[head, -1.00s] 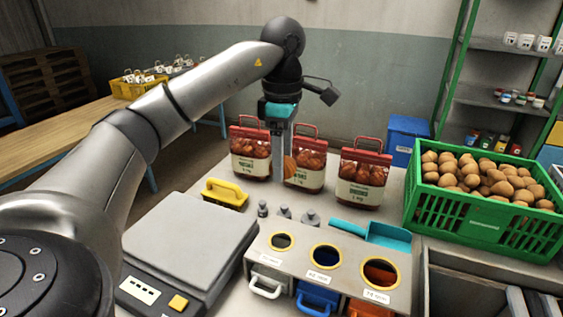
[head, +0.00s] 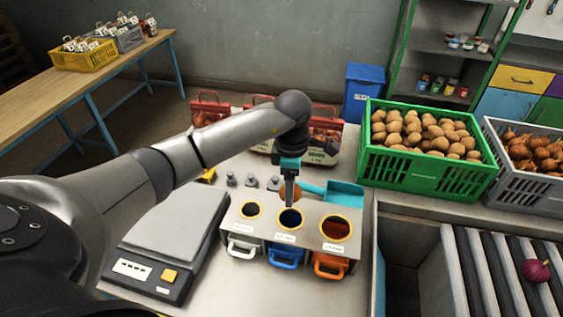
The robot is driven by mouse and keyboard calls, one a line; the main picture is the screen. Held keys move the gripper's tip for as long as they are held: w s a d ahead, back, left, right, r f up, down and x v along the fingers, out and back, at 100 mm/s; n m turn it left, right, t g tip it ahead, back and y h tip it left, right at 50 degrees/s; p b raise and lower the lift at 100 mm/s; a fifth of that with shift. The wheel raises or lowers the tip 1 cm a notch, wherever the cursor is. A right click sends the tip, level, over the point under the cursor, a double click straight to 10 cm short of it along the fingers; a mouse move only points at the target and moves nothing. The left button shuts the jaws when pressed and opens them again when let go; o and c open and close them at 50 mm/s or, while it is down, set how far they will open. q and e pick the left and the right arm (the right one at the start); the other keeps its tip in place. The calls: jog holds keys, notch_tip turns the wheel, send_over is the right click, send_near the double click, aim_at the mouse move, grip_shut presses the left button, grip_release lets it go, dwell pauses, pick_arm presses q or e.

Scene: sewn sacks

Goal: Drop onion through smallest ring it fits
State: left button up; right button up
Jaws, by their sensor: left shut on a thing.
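My left gripper (head: 290,198) points down above the ring plate and is shut on an orange-brown onion (head: 298,194), which is mostly hidden behind the fingers. The onion is close above the middle ring (head: 290,218), apart from it as far as I can tell. My right gripper is not in view.
A scale (head: 165,250) stands left of the plate. A green potato crate (head: 410,172), a grey onion crate (head: 530,188) and a roller conveyor with a purple onion (head: 536,271) are at the right.

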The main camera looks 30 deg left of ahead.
pick_arm(q)
jog(key=shift+s+d+f, duration=0.1)
jog(key=shift+d+f, duration=0.1)
jog(key=shift+f, duration=0.1)
notch_tip(320, 180, down, 7)
jog(key=b, duration=0.4)
jog(key=shift+r, duration=0.2)
jog(key=o, duration=1.6)
jog(key=shift+c, duration=0.2)
jog(key=shift+r, duration=0.1)
notch_tip(320, 180, up, 15)
jog(key=shift+r+b, duration=0.1)
jog(key=shift+b, duration=0.85)
